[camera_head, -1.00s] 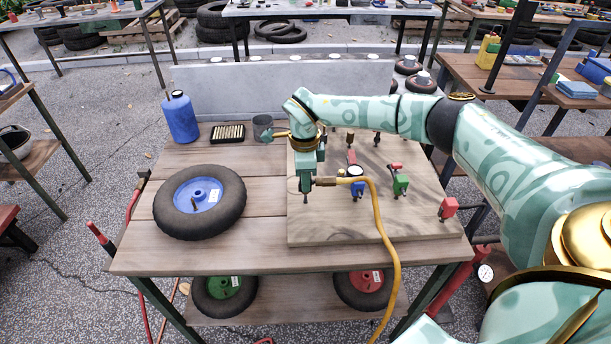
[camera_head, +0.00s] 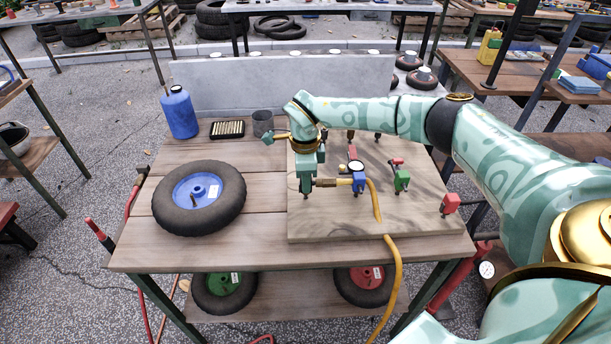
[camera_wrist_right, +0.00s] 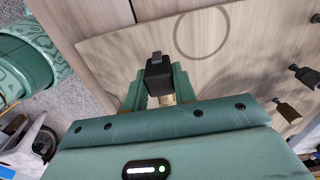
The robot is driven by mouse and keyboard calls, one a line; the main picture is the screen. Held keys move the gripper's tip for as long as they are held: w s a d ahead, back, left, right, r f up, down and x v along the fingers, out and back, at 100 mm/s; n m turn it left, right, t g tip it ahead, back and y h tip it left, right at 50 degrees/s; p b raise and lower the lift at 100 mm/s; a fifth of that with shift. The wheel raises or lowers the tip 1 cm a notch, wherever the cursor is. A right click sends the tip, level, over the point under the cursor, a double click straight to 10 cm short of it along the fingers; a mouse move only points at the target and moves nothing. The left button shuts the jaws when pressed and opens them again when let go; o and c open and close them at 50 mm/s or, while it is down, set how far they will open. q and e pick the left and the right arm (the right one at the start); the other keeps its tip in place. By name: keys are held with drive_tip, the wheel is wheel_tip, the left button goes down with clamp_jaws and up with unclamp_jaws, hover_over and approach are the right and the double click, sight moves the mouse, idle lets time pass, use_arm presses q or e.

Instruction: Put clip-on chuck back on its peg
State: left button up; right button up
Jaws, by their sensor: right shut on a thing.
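My right gripper (camera_head: 306,188) is over the left part of the wooden peg board (camera_head: 330,226), pointing down. It is shut on the clip-on chuck (camera_wrist_right: 158,72), which shows in the right wrist view as a black block with a grey tip and brass behind it. In the head view its brass side fitting (camera_head: 326,182) points right, towards the yellow hose (camera_head: 372,196). A dark tip shows just under the fingers; I cannot tell whether it touches the board or a peg. The peg under it is hidden. My left gripper is not in view.
A blue piece with a gauge (camera_head: 358,183) stands close right of the chuck. A green piece (camera_head: 401,180) and a red piece (camera_head: 450,203) stand further right. A blue-hubbed tyre (camera_head: 172,220) lies left of the board. A blue bottle (camera_head: 180,114) stands behind.

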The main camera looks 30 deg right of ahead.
drive_tip(key=o, duration=1.1)
drive_tip(key=shift+c, duration=0.2)
wheel_tip(320, 180, up, 16)
drive_tip(key=p, duration=0.4)
drive_tip(key=shift+a, duration=0.1)
